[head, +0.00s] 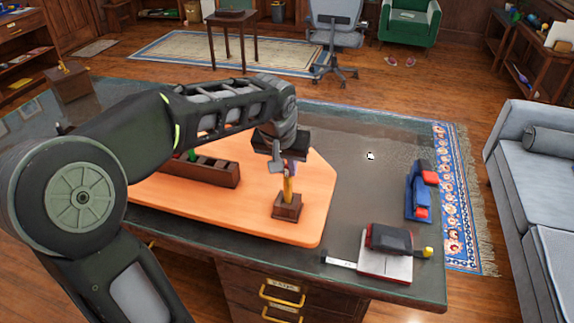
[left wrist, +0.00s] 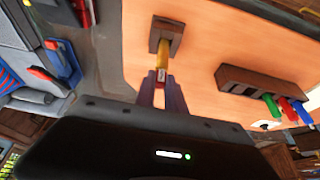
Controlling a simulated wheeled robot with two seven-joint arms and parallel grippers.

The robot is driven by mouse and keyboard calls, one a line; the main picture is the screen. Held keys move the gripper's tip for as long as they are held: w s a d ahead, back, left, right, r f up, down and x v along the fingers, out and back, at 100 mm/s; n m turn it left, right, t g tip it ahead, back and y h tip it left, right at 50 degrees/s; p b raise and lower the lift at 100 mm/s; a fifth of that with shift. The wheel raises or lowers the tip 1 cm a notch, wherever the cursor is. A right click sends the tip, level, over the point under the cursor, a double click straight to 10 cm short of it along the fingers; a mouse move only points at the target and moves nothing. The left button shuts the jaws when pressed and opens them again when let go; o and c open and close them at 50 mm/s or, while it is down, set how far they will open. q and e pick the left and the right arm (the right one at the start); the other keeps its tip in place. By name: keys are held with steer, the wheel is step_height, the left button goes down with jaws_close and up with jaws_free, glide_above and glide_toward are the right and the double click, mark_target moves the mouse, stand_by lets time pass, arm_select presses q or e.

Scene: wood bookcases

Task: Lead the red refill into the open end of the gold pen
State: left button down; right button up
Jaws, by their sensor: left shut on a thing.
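The gold pen (head: 287,186) stands upright in a small dark wood block (head: 287,209) on the orange board; both also show in the left wrist view, pen (left wrist: 162,54) and block (left wrist: 175,34). My left gripper (head: 281,163) is directly above the pen. Its purple fingers (left wrist: 162,90) are shut on a thin piece with a red and whitish part, the red refill (left wrist: 160,76), at the pen's near end. The refill is mostly hidden between the fingers. I cannot tell whether its tip is inside the pen or just touching it. My right gripper is not in view.
A brown rack (left wrist: 245,78) with green, blue and red pieces lies on the orange board (head: 312,180), partly behind my left arm in the head view. A tape measure (head: 390,239) and a blue and red tool (head: 418,195) lie on the dark desk at right.

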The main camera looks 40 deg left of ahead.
arm_select(q)
steer(key=c, duration=1.3)
jaws_free()
steer(key=shift+b+v, duration=0.35)
steer(key=shift+v, duration=3.55)
